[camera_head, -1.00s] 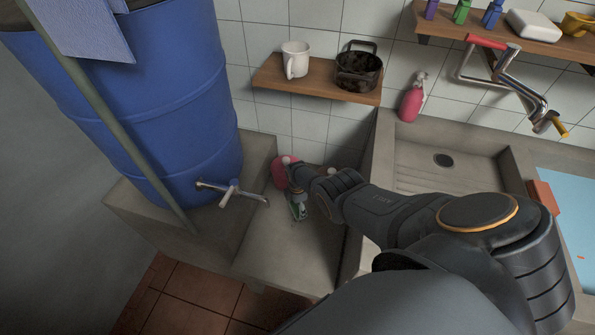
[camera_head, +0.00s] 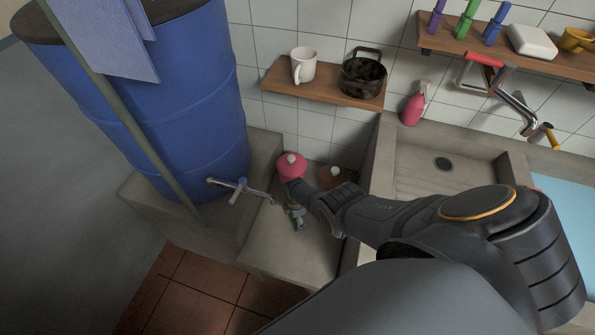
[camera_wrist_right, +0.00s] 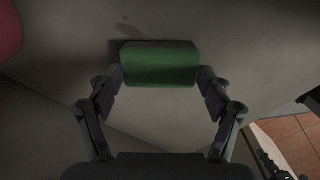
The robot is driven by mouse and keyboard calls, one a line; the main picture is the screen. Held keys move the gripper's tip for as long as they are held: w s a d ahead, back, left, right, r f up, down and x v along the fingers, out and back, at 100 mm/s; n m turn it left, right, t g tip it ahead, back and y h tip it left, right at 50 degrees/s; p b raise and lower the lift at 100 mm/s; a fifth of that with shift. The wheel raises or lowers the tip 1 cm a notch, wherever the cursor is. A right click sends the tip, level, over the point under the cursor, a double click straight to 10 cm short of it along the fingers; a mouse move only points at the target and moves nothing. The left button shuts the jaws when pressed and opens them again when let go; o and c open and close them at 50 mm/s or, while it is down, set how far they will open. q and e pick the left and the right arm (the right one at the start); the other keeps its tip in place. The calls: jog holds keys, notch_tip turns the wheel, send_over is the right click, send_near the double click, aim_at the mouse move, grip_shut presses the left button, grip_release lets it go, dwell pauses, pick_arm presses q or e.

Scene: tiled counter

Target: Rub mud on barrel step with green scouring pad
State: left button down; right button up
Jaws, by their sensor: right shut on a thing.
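My right gripper (camera_head: 296,216) is shut on the green scouring pad (camera_wrist_right: 160,64). In the right wrist view the pad is gripped by its two ends between the fingertips, over grey concrete. In the head view only a small green part of the pad (camera_head: 298,224) shows beneath the gripper, above the low concrete step (camera_head: 290,250) beside the barrel block. Whether the pad touches the concrete is unclear. A small dark smudge (camera_wrist_right: 124,27) shows beyond the pad in the wrist view; I cannot tell whether it is mud. My left gripper is out of view.
The blue barrel (camera_head: 185,105) stands on a raised concrete block (camera_head: 150,215), with its tap (camera_head: 238,187) sticking out left of my gripper. A pink container (camera_head: 291,165) and a brown one (camera_head: 332,176) stand behind. The sink (camera_head: 440,165) is to the right.

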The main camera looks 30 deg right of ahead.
jog(key=shift+s+a, duration=0.15)
jog(key=shift+s, duration=0.05)
jog(key=shift+f, duration=0.1)
jog(key=shift+w+d+b, duration=0.35)
jog(key=shift+d+b, duration=0.05)
jog(key=shift+d, duration=0.05)
jog(key=shift+w+d+b, duration=0.85)
jog(key=shift+w+d, duration=0.1)
jog(key=shift+d, duration=0.05)
jog(key=shift+w+d, duration=0.15)
jog(key=w+d+b, duration=0.2)
jog(key=b, duration=0.1)
jog(key=shift+d+f, duration=0.2)
jog(key=shift+d, duration=0.05)
jog(key=shift+w+d+r+b, duration=0.1)
jog(key=shift+w+d+b, duration=0.15)
jog(key=shift+b, duration=0.1)
jog(key=shift+r, duration=0.15)
